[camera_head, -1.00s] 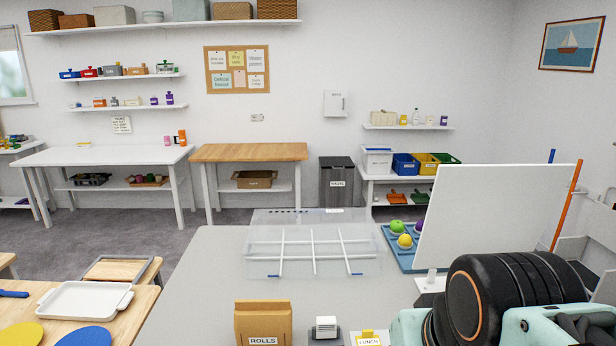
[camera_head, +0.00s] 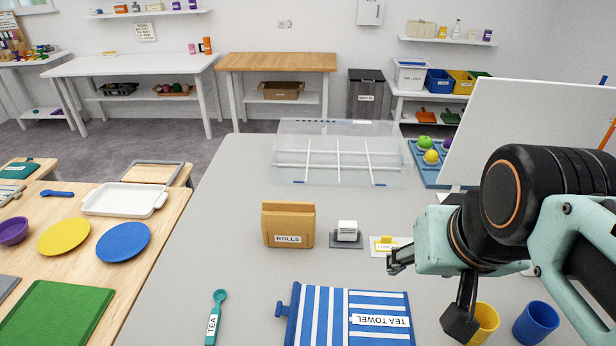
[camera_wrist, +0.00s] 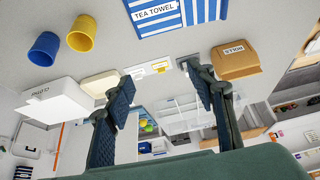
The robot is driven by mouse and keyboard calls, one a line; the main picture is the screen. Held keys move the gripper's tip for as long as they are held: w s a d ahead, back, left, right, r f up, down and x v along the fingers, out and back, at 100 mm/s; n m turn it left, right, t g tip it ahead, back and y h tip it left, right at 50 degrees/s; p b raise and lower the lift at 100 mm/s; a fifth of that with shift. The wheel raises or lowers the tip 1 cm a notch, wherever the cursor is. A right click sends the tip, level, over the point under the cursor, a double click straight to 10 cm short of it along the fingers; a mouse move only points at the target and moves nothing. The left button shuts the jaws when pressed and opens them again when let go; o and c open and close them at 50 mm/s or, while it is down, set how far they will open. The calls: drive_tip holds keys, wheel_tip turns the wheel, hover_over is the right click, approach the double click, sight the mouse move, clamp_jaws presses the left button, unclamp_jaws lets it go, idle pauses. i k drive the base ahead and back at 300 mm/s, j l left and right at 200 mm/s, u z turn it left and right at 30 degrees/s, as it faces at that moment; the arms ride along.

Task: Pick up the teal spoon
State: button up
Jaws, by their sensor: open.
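The teal spoon (camera_head: 216,316) lies on the grey table near its front left edge in the head view, with a white "TEA" label on its handle. Its bowl end points away from me. My gripper (camera_head: 424,290) is open and empty above the right part of the table, well to the right of the spoon. In the wrist view the open fingers (camera_wrist: 160,100) have nothing between them, and the spoon does not show there.
A striped tea towel (camera_head: 348,318) lies right of the spoon. The rolls bag (camera_head: 288,222), a clear divided bin (camera_head: 340,160), a yellow cup (camera_head: 484,322) and a blue cup (camera_head: 536,322) stand on the table. A wooden table (camera_head: 150,200) with plates is at left.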

sight(218, 295)
drive_tip(key=j+u, duration=0.1)
drive_tip(key=u, duration=1.45)
drive_tip(key=j+z, duration=0.45)
drive_tip(key=j, duration=0.2)
drive_tip(key=k+l+u, duration=0.45)
drive_tip(key=l, duration=0.25)
drive_tip(key=i+l, duration=0.05)
drive_tip(key=i, duration=0.05)
